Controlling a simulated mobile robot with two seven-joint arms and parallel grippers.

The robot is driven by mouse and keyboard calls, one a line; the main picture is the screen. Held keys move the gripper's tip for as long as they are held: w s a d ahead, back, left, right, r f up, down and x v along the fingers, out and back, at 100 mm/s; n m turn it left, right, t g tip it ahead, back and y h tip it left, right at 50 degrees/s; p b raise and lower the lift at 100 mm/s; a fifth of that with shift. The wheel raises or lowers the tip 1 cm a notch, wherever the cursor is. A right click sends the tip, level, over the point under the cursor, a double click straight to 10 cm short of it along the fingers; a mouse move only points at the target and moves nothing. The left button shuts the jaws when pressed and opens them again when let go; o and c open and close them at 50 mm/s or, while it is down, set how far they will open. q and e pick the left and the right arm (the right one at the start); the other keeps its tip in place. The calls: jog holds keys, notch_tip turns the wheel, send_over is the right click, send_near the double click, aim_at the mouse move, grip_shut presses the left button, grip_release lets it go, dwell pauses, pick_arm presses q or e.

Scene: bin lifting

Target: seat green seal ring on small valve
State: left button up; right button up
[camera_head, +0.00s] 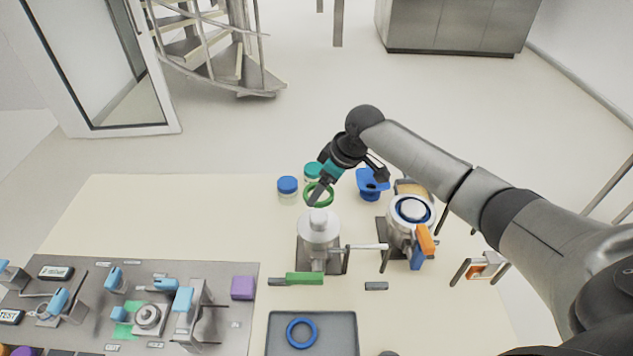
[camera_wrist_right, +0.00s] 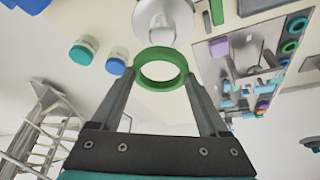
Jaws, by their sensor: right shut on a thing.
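The green seal ring (camera_head: 319,194) is held by my right gripper (camera_head: 314,199), just behind and above the small valve (camera_head: 319,228). The ring also shows in the right wrist view (camera_wrist_right: 161,68), gripped between the two fingertips (camera_wrist_right: 161,80). The small valve is white with a round top and a raised centre, and it stands on a dark base plate; part of it shows beyond the ring in the right wrist view (camera_wrist_right: 164,18). The ring is apart from the valve's centre piece in the head view. My left gripper is in neither view.
A larger valve with a blue ring (camera_head: 413,210) and orange handle stands to the right. A grey tray (camera_head: 272,340) with a blue ring (camera_head: 302,333) lies in front. Blue-lidded (camera_head: 287,186) and teal-lidded (camera_head: 313,171) jars stand behind. A green-handled tool (camera_head: 304,279) lies before the small valve.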

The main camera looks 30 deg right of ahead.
aim_at(321, 217)
jog(key=shift+s+f+b, duration=0.1)
jog(key=shift+f+b, duration=0.7)
notch_tip(321, 217, down, 3)
jog(key=b, duration=0.3)
jog(key=shift+r, duration=0.1)
jog(key=shift+f+b, duration=0.35)
jog(key=shift+f, duration=0.5)
jog(key=shift+p, duration=0.8)
jog(key=shift+f+b, duration=0.35)
jog(key=shift+f, duration=0.45)
jog(key=shift+f, duration=0.2)
dwell(0.6)
jog(key=shift+p, duration=0.45)
jog(key=shift+f+b, duration=0.45)
jog(key=shift+f, duration=0.6)
dwell(1.4)
